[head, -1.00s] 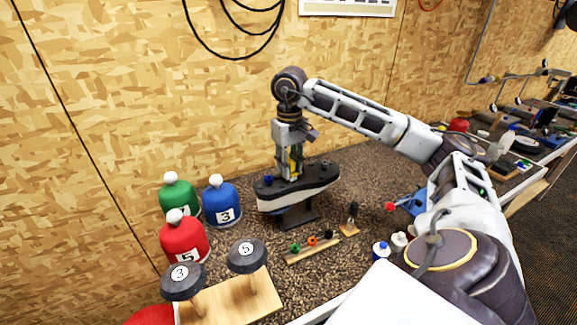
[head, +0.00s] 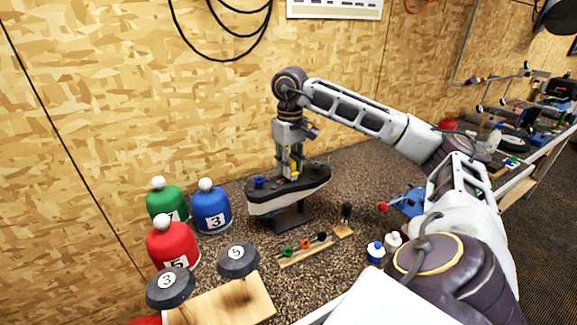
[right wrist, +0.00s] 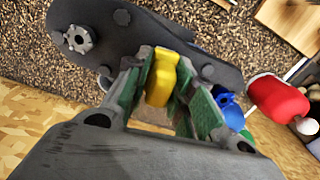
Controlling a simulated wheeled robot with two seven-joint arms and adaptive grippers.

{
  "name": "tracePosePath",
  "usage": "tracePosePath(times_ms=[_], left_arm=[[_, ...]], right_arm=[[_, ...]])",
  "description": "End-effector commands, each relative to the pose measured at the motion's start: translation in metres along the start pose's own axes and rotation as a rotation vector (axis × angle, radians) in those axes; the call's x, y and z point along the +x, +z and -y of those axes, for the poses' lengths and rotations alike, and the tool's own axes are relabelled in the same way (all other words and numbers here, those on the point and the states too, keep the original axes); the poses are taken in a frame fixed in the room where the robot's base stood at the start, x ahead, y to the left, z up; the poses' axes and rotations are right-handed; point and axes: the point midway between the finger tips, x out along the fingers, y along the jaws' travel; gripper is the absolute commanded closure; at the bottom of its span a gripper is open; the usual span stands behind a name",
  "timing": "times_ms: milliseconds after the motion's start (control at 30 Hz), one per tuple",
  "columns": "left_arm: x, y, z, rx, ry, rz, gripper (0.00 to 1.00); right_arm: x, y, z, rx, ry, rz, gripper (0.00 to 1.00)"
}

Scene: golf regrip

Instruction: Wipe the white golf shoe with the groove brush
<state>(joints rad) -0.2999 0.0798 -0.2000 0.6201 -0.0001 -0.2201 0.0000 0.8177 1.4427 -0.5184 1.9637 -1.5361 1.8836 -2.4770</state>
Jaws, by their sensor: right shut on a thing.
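The white golf shoe (head: 275,205) rests sole up on a dark stand (head: 293,218), its dark studded sole on top. The sole (right wrist: 150,45) also fills the upper left of the right wrist view. My right gripper (head: 293,172) points down over the middle of the sole. In the right wrist view, my right gripper (right wrist: 168,85) is shut on a yellow thing (right wrist: 160,80), which may be the groove brush. I see no bristles, and cannot tell whether it touches the sole. My left gripper is not in view.
A blue piece (head: 259,182) sits at the sole's left end. A wooden rack (head: 304,250) with small coloured pieces and a dark-handled tool (head: 346,212) stand in front. Red (head: 172,243), green (head: 165,200) and blue (head: 211,208) headcovers stand at left.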

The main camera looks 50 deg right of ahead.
Motion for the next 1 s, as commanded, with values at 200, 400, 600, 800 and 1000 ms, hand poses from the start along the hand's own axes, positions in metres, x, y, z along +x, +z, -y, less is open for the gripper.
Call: tracePosePath(times_ms=[200,400,600,800,1000], left_arm=[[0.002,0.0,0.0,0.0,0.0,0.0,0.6],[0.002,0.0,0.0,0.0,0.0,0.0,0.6],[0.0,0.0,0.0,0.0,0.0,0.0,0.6],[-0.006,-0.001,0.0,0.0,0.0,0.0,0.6],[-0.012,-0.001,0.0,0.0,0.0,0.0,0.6]], right_arm=[[0.003,0.0,0.0,0.0,0.0,0.0,0.95],[0.003,0.0,0.0,0.0,0.0,0.0,0.95],[0.003,0.0,0.003,-0.001,-0.001,0.0,0.95],[0.003,-0.001,0.012,-0.003,-0.001,0.002,0.95],[0.004,-0.003,0.023,-0.002,-0.001,0.001,0.95]])
